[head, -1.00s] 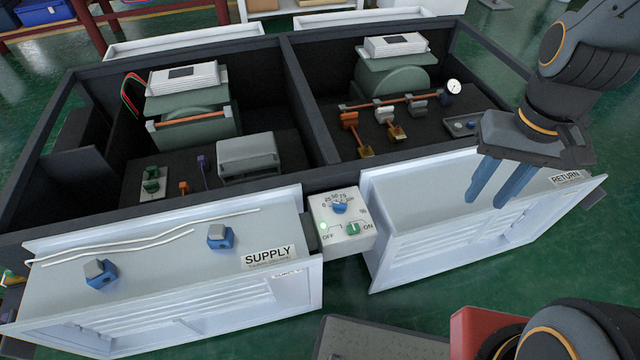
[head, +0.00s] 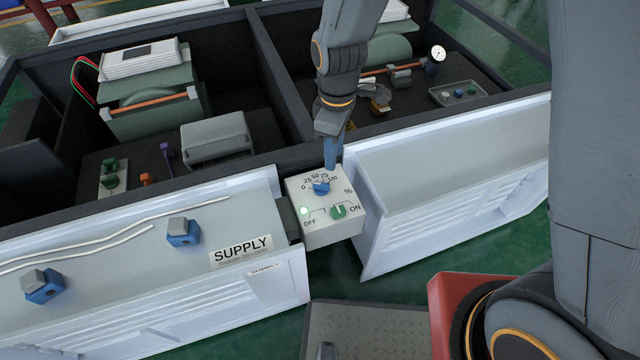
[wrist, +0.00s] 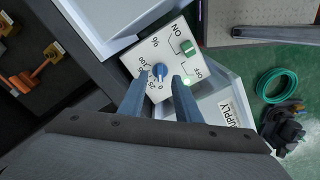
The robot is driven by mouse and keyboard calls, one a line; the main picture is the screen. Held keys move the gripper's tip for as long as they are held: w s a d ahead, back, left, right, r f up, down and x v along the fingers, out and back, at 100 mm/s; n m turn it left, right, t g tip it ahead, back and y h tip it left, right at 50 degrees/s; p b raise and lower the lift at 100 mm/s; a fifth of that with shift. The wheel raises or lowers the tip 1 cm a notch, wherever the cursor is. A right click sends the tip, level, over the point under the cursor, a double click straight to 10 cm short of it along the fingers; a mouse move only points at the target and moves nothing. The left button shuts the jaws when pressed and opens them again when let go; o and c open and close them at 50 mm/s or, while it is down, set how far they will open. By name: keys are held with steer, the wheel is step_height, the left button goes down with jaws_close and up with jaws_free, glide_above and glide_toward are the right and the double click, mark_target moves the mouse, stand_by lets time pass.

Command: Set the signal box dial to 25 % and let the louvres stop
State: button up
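The signal box (head: 323,232) is a white box between the two damper boxes. Its blue dial (head: 321,188) sits inside a printed scale from 0 to 100 %; I cannot tell exactly where its pointer stands. Below it are a green OFF/ON switch (head: 338,212) and a lit green lamp (head: 304,210). My gripper (head: 332,160) points down just above the dial. In the wrist view its two blue fingers are apart, with the dial (wrist: 160,71) showing just beyond and between the tips (wrist: 158,82). No contact is visible.
The SUPPLY louvre box (head: 200,250) stands left of the signal box and the RETURN box (head: 440,170) right. A dark frame rail (head: 230,180) runs behind. Blue-and-grey blocks (head: 184,232) and white cords lie on the SUPPLY top.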

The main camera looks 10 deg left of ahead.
steer(key=n, duration=0.2)
glide_above(319, 184)
step_height(319, 184, down, 4)
steer(key=shift+f+b, duration=0.1)
steer(key=shift+b, duration=0.35)
step_height(319, 184, down, 8)
steer(key=shift+r+b, duration=0.25)
steer(key=shift+b, duration=0.1)
jaws_close()
